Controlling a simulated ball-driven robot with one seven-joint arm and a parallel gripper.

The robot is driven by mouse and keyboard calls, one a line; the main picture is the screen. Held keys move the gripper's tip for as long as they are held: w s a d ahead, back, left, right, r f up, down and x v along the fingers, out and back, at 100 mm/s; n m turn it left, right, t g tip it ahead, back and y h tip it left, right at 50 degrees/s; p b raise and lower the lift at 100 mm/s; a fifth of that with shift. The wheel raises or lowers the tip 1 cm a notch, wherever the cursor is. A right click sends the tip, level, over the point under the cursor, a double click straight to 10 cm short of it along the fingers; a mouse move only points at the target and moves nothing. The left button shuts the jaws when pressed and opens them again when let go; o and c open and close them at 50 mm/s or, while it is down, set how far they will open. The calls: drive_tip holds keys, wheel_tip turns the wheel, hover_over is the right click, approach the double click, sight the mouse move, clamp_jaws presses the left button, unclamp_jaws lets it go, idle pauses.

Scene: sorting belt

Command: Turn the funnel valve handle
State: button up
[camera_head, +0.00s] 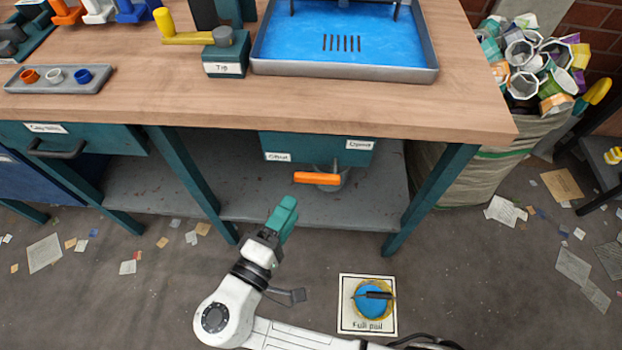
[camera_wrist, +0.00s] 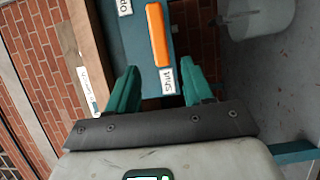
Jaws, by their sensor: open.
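The orange valve handle (camera_head: 317,178) lies level across the front of a teal box (camera_head: 315,150) under the bench. A "Shut" label (camera_head: 277,156) is at the box's left and an "Open" label (camera_head: 360,144) at its right. In the wrist view the handle (camera_wrist: 158,35) stands lengthwise ahead of my gripper (camera_wrist: 161,74), with one end near the "Shut" label (camera_wrist: 167,80). The green fingers are apart, with nothing held between them. In the head view my gripper (camera_head: 285,212) is below and left of the handle, apart from it.
A grey pail (camera_head: 333,182) stands partly behind the handle; it also shows in the wrist view (camera_wrist: 258,15). Teal table legs (camera_head: 190,180) flank the box. A "Full pail" floor mat (camera_head: 346,322) lies front right. A blue-lined tray (camera_head: 345,68) sits on the bench.

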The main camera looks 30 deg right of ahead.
sight(308, 181)
drive_tip(key=x, duration=0.9)
drive_tip(key=shift+w+d+b, duration=0.15)
drive_tip(key=shift+d+b, duration=0.15)
drive_tip(key=shift+d, duration=0.1)
drive_tip(key=shift+c, duration=0.3)
clamp_jaws()
